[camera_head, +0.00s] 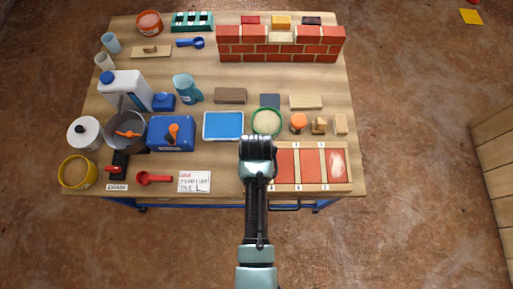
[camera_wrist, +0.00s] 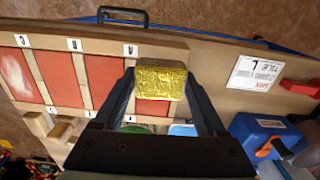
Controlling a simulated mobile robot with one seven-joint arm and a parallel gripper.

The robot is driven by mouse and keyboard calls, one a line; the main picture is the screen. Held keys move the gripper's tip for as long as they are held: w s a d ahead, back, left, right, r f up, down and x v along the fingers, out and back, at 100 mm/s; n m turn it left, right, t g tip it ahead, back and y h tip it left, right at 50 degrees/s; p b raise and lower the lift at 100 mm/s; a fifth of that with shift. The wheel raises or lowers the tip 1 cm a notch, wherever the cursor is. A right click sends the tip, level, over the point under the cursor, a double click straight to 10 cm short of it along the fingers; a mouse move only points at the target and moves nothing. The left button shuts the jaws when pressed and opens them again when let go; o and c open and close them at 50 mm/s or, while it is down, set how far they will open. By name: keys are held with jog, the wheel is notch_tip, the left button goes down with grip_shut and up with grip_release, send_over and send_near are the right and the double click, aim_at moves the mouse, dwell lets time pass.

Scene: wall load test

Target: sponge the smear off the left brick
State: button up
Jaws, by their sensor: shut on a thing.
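A whitish smear shows on the right brick (camera_head: 337,163), which is at the far left in the wrist view (camera_wrist: 16,76). My gripper is shut on a yellow sponge (camera_wrist: 160,80). The sponge is hidden in the head view.
A blue tray (camera_head: 223,125), green bowl (camera_head: 267,121) and orange-topped item (camera_head: 298,121) stand just behind. A white sign (camera_head: 194,181) and red scoop (camera_head: 153,178) lie to the left. A low brick wall (camera_head: 280,48) is at the back. Free tabletop lies between sign and frame.

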jog(key=shift+w+r+p, duration=0.1)
jog(key=shift+r+p, duration=0.6)
jog(key=shift+r, duration=0.2)
notch_tip(320, 180, up, 4)
jog(key=p, duration=0.4)
